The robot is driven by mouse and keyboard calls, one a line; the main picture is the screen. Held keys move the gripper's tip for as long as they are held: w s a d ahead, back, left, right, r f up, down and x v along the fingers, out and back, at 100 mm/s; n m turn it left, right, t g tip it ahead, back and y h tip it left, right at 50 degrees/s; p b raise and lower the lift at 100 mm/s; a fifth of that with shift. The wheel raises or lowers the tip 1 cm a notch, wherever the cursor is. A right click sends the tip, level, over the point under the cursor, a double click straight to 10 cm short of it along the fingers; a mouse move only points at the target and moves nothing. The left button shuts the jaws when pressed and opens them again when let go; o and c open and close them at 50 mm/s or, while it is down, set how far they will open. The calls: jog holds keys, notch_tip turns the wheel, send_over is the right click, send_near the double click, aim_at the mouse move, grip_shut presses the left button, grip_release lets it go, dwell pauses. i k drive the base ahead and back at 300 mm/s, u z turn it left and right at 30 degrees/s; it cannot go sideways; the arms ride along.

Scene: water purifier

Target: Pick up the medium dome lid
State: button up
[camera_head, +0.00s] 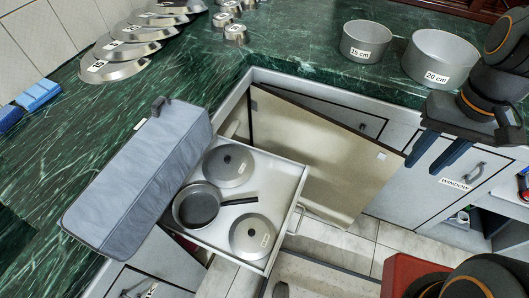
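Several silver lids with a raised centre stand in a row on the green counter at the upper left. The nearest lid (113,70) carries a label that looks like "15"; the labels farther back are too small to read surely. Two round lids lie in the open drawer, a rear one (228,166) and a front one (252,236) with a label I cannot read. Which lid is the medium dome lid, I cannot tell. My gripper (440,150) is at the right, its two dark blue fingers apart and empty, well away from all the lids.
A dark-handled pan (196,205) sits in the drawer (285,172). A grey padded box (140,182) overlaps the drawer's left side. Pots labelled 15 cm (366,43) and 20 cm (440,62) stand on the counter (290,45). A beige panel (318,155) leans behind the drawer.

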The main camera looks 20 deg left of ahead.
aim_at(252, 236)
jog(key=k, duration=0.5)
jog(key=u, duration=1.4)
jog(key=i, duration=0.4)
